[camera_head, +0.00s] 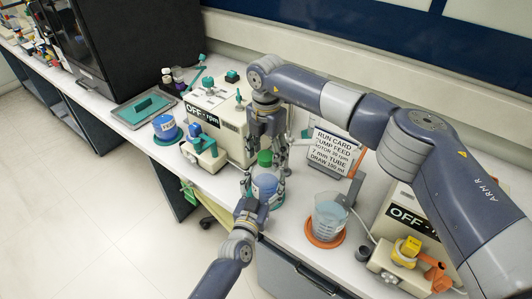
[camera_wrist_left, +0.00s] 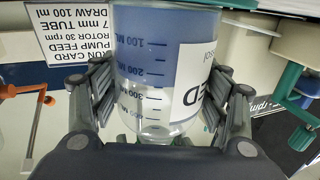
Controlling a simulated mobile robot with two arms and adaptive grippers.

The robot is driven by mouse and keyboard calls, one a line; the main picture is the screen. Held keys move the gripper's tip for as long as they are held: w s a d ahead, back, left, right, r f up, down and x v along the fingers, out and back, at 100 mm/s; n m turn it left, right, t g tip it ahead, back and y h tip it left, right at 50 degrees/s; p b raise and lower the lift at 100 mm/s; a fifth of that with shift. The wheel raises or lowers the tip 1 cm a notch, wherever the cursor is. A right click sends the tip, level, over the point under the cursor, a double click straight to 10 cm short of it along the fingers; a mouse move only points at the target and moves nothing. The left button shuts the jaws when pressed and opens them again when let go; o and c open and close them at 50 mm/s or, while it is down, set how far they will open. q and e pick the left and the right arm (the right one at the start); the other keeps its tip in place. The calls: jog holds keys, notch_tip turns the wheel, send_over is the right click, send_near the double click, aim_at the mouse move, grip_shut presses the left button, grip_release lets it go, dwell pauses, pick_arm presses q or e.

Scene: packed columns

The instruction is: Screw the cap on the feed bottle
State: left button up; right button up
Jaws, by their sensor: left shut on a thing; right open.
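The feed bottle (camera_head: 265,184) is clear with blue liquid and stands upright near the bench front in the head view. It fills the middle of the left wrist view (camera_wrist_left: 150,60), with volume marks and part of a white label. My left gripper (camera_head: 263,190) is shut on its body, one finger on each side. A green cap (camera_head: 264,158) shows at the bottle's top, between the fingers of my right gripper (camera_head: 267,162). The right gripper is open and points down from above. The fingers partly hide the neck, so I cannot tell whether the cap is seated.
A run card (camera_head: 331,148) stands behind to the right. A beaker (camera_head: 328,215) sits on an orange mat at right. Pump units (camera_head: 222,112) stand left and right. A blue container (camera_head: 166,127) and a grey tray (camera_head: 143,107) are farther left.

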notch_tip(320, 180, up, 12)
dwell(0.4)
pick_arm(q)
jog(key=o, duration=2.2)
pick_arm(e)
jog(key=shift+f, duration=0.1)
pick_arm(q)
jog(key=shift+s, duration=0.1)
jog(key=v, duration=1.1)
jog(key=shift+s, duration=0.35)
jog(key=shift+a, duration=0.15)
